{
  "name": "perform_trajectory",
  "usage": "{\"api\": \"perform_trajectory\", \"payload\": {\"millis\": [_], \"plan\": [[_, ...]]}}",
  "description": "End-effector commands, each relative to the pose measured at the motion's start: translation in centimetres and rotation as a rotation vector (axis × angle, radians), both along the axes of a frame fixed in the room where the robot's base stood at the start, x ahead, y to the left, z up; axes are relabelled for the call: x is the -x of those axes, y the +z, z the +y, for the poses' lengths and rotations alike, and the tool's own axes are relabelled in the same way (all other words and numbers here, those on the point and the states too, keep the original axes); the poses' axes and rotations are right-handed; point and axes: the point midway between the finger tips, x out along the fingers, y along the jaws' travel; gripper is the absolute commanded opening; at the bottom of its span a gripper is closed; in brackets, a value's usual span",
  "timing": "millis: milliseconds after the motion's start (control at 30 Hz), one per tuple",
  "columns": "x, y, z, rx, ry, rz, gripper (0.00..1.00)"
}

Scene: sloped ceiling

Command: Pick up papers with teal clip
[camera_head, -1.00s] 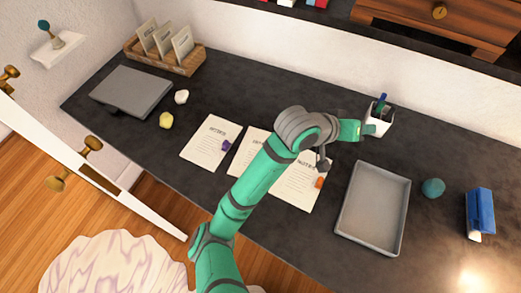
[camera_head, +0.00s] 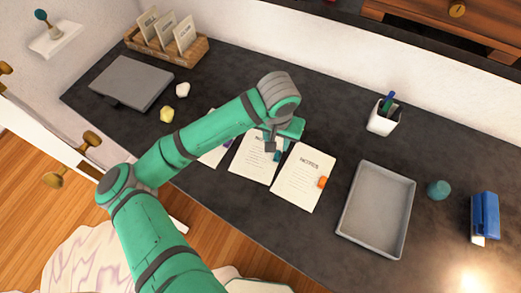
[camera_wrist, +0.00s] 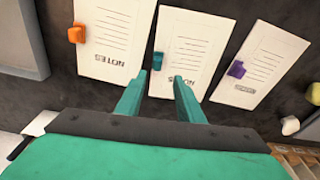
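The papers with the teal clip (camera_head: 255,163) lie flat on the dark desk, between two other stacks. In the wrist view these papers (camera_wrist: 190,50) are in the middle, and their teal clip (camera_wrist: 158,61) sits on the left edge. My gripper (camera_head: 272,150) hovers over or close to the teal-clip papers, partly covering their top in the head view. In the wrist view its two fingers (camera_wrist: 158,90) are spread apart with nothing between them, pointing toward the papers' titled end. I cannot tell the exact height above the desk.
Papers with an orange clip (camera_head: 303,177) lie to the right; papers with a purple clip (camera_wrist: 262,66) lie on the other side. A grey tray (camera_head: 345,215), pen cup (camera_head: 381,122), blue stapler (camera_head: 484,217), laptop (camera_head: 130,82) and wooden file box (camera_head: 190,57) also occupy the desk.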

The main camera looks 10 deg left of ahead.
Motion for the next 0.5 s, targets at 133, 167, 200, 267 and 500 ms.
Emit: {"api": "perform_trajectory", "payload": {"millis": [133,167,200,267,500], "plan": [[-0.2,-1.8,-0.3,0.001,-0.004,0.000,0.34],[-0.2,-2.0,-0.4,0.000,-0.005,0.000,0.34],[-0.3,-2.1,-0.4,0.001,-0.004,-0.001,0.34],[-0.3,-2.4,-0.3,0.001,-0.003,-0.002,0.34],[-0.2,-5.3,0.0,0.000,0.004,0.000,0.34]]}}
